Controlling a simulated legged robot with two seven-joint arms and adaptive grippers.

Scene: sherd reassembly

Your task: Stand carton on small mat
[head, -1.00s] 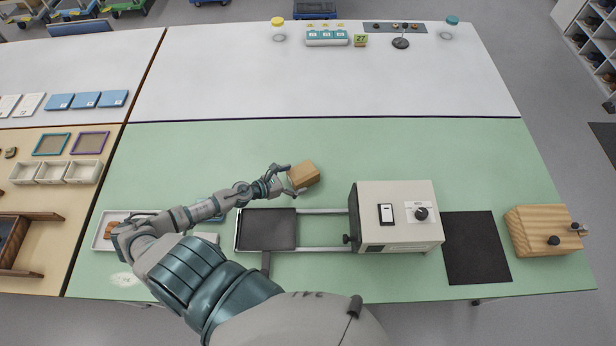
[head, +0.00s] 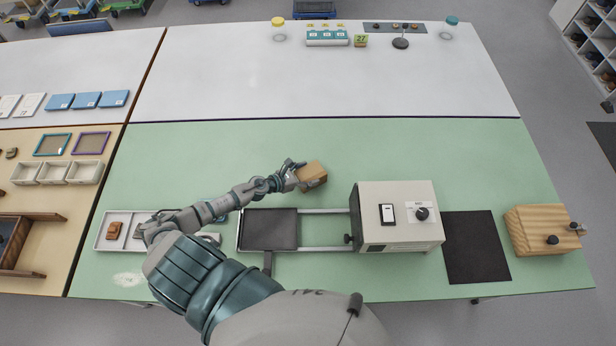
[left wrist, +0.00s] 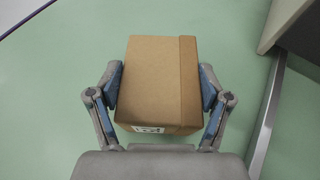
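The brown cardboard carton (head: 312,174) is over the green table, behind the dark slide-out tray. It also shows in the left wrist view (left wrist: 155,80), with a tape strip along its right side and a small white label low on its near face. My left gripper (head: 303,176) has a finger on either side of the carton; in the left wrist view (left wrist: 160,88) both pads touch its sides. Whether the carton is clear of the table I cannot tell. A black mat (head: 478,248) lies flat and bare at the right. My right gripper is not in view.
A pale box-shaped machine (head: 397,216) stands between the carton and the mat, with rails and a dark tray (head: 270,230) on its left. A wooden block (head: 545,230) with knobs sits right of the mat. The green surface behind the machine is clear.

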